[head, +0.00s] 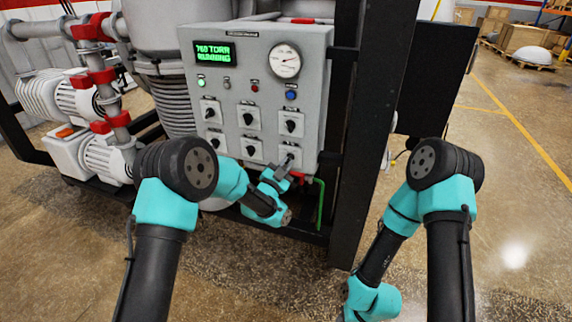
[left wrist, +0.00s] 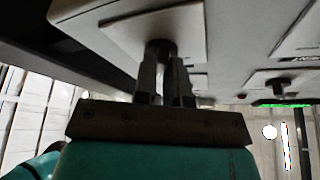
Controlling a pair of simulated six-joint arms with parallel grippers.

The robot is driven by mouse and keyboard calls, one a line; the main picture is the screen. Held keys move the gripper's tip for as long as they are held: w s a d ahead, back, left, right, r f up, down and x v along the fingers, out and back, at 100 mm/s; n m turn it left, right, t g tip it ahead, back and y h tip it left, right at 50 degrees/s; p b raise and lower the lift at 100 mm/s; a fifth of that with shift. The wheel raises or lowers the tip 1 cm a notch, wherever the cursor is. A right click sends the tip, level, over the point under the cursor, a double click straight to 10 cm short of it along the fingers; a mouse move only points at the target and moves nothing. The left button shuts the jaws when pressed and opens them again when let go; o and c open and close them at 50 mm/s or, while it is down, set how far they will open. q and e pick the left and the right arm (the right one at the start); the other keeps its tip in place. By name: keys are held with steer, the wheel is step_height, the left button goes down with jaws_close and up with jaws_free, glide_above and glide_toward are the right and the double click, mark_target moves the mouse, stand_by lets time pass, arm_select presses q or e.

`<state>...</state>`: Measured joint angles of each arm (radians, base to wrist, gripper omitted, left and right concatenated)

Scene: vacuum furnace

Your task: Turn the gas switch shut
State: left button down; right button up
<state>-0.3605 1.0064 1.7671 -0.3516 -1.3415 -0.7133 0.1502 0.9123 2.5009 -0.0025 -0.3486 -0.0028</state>
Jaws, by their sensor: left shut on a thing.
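The grey control panel (head: 265,80) carries several black rotary switches on pale square plates. My left gripper (head: 289,162) is at the lower right switch, taken as the gas switch (head: 293,151), and is shut on its knob. In the left wrist view the two fingers (left wrist: 165,85) close on the dark knob (left wrist: 160,48) in front of its pale plate (left wrist: 125,25). The fingers partly hide the knob, and its label cannot be read. My right gripper is outside the frames.
Another switch (head: 290,123) sits just above, and one (head: 252,149) to the left. A green display (head: 214,54) and a round gauge (head: 285,61) are higher on the panel. A black frame post (head: 365,130) stands right of the panel. A green pipe (head: 320,203) runs below it.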

arm_select(q)
steer(key=shift+n+t+y, duration=0.3)
steer(key=shift+n, duration=0.3)
steer(key=n+t+y, duration=0.1)
steer(key=n, duration=0.2)
steer(key=n+t+y, duration=0.1)
steer(key=n+y, duration=0.1)
steer(key=n, duration=0.2)
steer(key=shift+d+r, duration=0.1)
steer(key=shift+d, duration=0.1)
steer(key=n+y, duration=0.2)
steer(key=n, duration=0.2)
steer(key=n+t+y, duration=0.1)
steer(key=n+y, duration=0.1)
steer(key=n, duration=0.3)
steer(key=shift+d+y, duration=0.1)
steer(key=shift+y, duration=0.2)
steer(key=shift+n, duration=0.3)
steer(key=shift+r, duration=0.1)
steer(key=c, duration=1.2)
jaws_free()
steer(key=shift+s+f, duration=0.15)
steer(key=shift+f, duration=0.05)
steer(key=v, duration=1.7)
steer(key=shift+s+f, duration=0.1)
steer(key=shift+f, duration=0.1)
